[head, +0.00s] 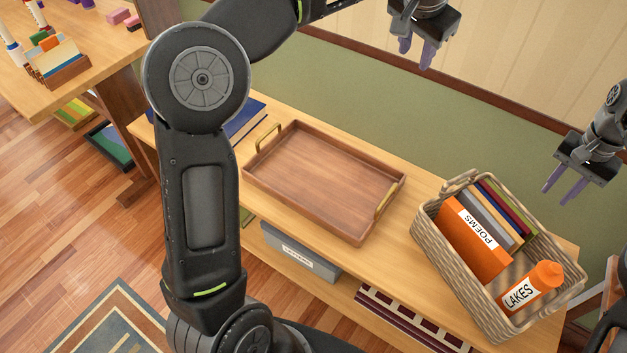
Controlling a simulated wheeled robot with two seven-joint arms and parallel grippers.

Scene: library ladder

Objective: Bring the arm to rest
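My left arm (200,180) rises through the left middle of the head view and bends over to the upper right. My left gripper (416,48) hangs at the top, in front of the pale wall panelling, with its purple fingers apart and nothing between them. My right gripper (563,186) is at the right edge, above and behind the wicker basket (452,262). Its fingers are also apart and empty. Neither gripper appears to touch anything. Most of my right arm is outside the view.
A wooden shelf unit bears an empty brown tray (310,190), a blue book (245,122) and the basket. A grey box (300,250) sits below. Another table (95,55) stands upper left.

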